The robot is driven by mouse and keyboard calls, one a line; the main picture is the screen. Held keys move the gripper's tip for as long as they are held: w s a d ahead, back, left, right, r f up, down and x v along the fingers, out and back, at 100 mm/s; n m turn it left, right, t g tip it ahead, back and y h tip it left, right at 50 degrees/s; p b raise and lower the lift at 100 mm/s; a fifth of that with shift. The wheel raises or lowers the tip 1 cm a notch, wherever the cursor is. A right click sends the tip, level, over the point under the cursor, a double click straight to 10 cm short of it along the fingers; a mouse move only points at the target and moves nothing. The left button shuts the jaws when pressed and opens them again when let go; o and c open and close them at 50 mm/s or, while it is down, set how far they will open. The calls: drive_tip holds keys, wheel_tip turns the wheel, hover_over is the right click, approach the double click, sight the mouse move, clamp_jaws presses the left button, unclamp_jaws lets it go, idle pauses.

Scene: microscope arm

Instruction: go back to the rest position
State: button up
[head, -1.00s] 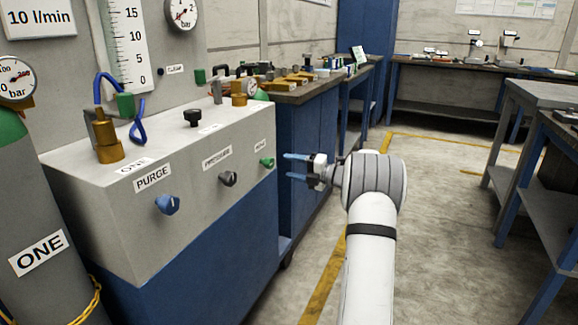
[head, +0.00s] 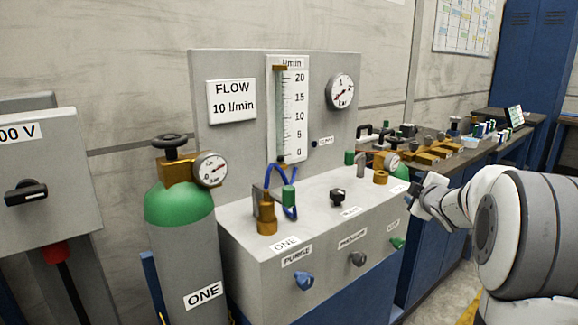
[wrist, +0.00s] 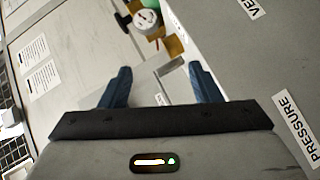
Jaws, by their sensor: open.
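My gripper (head: 420,196) is at the right in the head view, beside the right end of the grey gas panel (head: 330,222). Its two blue fingers (wrist: 160,85) stand apart in the wrist view, with nothing between them. My white and grey arm reaches in from the right edge. The green knob is close below my gripper in the picture; I see no contact.
A gas cylinder (head: 183,250) labelled ONE stands left of the panel. A switch box (head: 45,170) is at the far left. A bench (head: 470,155) with brass fittings and small items runs behind my gripper. Some floor shows at the lower right.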

drive_tip(key=s+a+r+m+g+h+p, duration=0.2)
drive_tip(key=s+a+r+m+g+p, duration=0.1)
drive_tip(key=s+a+r+m+p, duration=0.25)
drive_tip(key=s+a+m+g+y+p, duration=0.1)
drive_tip(key=s+a+m+g+p, duration=0.1)
drive_tip(key=s, duration=0.9)
drive_tip(key=s+a+r+m+g+y+p, duration=0.1)
drive_tip(key=s+a+m+g+p, duration=0.2)
drive_tip(key=s+a+p, duration=0.3)
drive_tip(key=s+a+m+g+y+p, duration=0.1)
drive_tip(key=s+a+g+p, duration=0.3)
drive_tip(key=s, duration=1.2)
drive_tip(key=shift+s+a+r+m+g+p, duration=0.2)
drive_tip(key=shift+a+r+m+g+p, duration=0.2)
drive_tip(key=shift+a+m+p, duration=0.35)
drive_tip(key=shift+c, duration=0.6)
